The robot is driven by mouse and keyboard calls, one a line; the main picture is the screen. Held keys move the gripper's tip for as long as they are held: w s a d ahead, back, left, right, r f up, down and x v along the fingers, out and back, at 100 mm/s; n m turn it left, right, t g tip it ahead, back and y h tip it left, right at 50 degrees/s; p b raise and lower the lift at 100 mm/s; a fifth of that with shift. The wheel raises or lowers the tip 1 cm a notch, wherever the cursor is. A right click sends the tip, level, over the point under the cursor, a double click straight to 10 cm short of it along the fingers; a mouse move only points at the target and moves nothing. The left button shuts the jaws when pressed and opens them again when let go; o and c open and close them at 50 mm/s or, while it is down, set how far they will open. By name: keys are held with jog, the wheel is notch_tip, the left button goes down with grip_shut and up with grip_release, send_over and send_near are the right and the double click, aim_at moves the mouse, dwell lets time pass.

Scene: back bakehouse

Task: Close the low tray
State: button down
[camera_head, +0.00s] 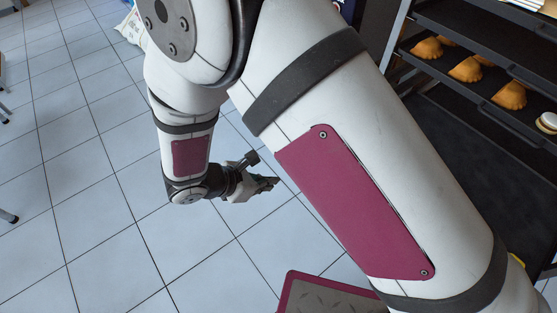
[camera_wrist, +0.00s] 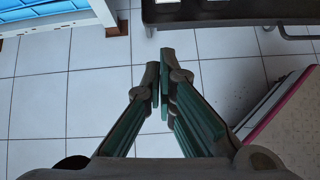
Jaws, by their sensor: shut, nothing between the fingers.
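My gripper (camera_head: 268,184) hangs low over the tiled floor, left of a dark rack. In the wrist view my gripper (camera_wrist: 160,66) points toward the top of the picture, its fingers together and empty. In the head view a black tray (camera_head: 471,95) with golden pastries sits in the rack at upper right. Below it lies a broad dark surface (camera_head: 470,160), partly hidden by my arm; I cannot tell whether this is the low tray or how far out it stands. In the wrist view a dark edge (camera_wrist: 230,12) crosses the top right, apart from my fingertips.
A pale sack (camera_head: 131,28) lies on the floor at the upper left. Thin metal legs (camera_head: 9,217) show at the left edge. A blue-and-white thing (camera_wrist: 60,22) stands at the wrist view's upper left. Bare tiled floor (camera_head: 95,200) surrounds my gripper.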

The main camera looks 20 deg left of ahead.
jog(key=w+d+f+n+b, duration=0.1)
jog(key=w+d+f+b, duration=0.2)
jog(key=w+f, duration=0.4)
jog(key=shift+w+d+f+b, duration=0.3)
jog(key=shift+d+f, duration=0.55)
jog(key=shift+f, duration=0.3)
jog(key=w+d+b, duration=0.1)
jog(key=w+d, duration=0.5)
jog(key=w, duration=0.2)
jog(key=w+d+b, duration=0.2)
jog(key=w+d, duration=0.5)
jog(key=w, duration=0.2)
jog(key=w+d+b, duration=0.2)
jog(key=w+d, duration=0.5)
jog(key=w, duration=0.2)
jog(key=shift+w, duration=0.2)
